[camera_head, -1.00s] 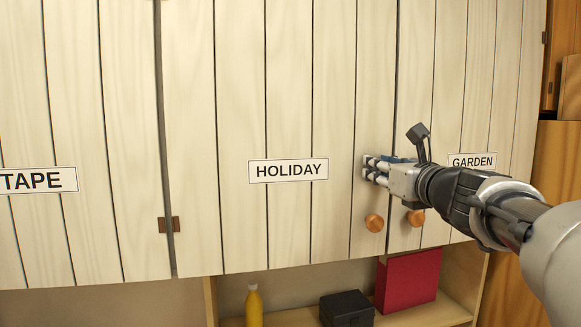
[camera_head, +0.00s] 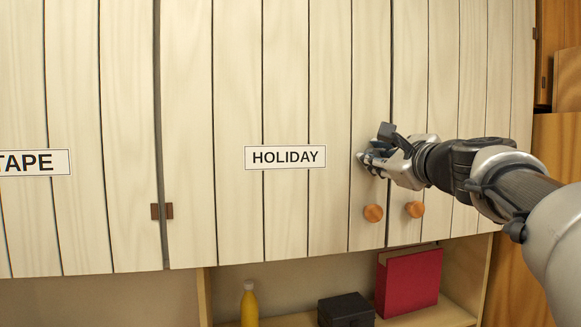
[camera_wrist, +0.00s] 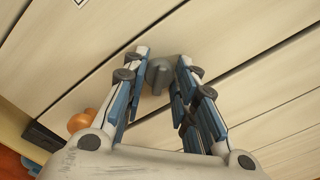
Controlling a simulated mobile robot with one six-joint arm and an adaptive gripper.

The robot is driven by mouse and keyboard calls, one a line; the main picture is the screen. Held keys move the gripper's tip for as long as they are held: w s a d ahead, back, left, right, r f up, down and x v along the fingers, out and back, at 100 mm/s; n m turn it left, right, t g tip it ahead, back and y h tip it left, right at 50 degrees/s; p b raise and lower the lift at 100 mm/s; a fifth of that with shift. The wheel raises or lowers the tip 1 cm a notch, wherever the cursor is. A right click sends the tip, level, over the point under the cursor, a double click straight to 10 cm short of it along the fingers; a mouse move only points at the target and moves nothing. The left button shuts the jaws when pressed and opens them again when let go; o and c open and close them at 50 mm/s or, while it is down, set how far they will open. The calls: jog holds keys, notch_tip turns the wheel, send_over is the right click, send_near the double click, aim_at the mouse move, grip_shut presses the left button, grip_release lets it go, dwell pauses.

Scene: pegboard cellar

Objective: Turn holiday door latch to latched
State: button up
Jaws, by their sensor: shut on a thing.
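The holiday door (camera_head: 285,215) is a pale planked door with a "HOLIDAY" label (camera_head: 286,157), and it looks closed. Its latch (camera_wrist: 159,74) is a small grey piece with a rounded base and a narrow grip, between my fingertips in the wrist view. My gripper (camera_head: 366,160) is at the door's right edge, above its round knob (camera_head: 373,213). In the wrist view my gripper (camera_wrist: 164,66) is shut on the latch, one blue-padded finger on each side. In the head view my fingers hide the latch. I cannot tell whether it sits at its latched position.
A second knob (camera_head: 414,209) is on the neighbouring door to the right, below my wrist. A door labelled "TAPE" (camera_head: 33,162) is at left. An open shelf below holds a yellow bottle (camera_head: 249,305), a black box (camera_head: 346,310) and a red binder (camera_head: 409,280).

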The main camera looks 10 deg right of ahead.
jog(key=n+b, duration=0.6)
jog(key=n, duration=0.3)
jog(key=shift+a+f, duration=0.1)
jog(key=shift+n, duration=0.4)
jog(key=o, duration=1.1)
jog(key=shift+c, duration=0.2)
jog(key=s, duration=0.7)
jog(key=shift+s, duration=0.25)
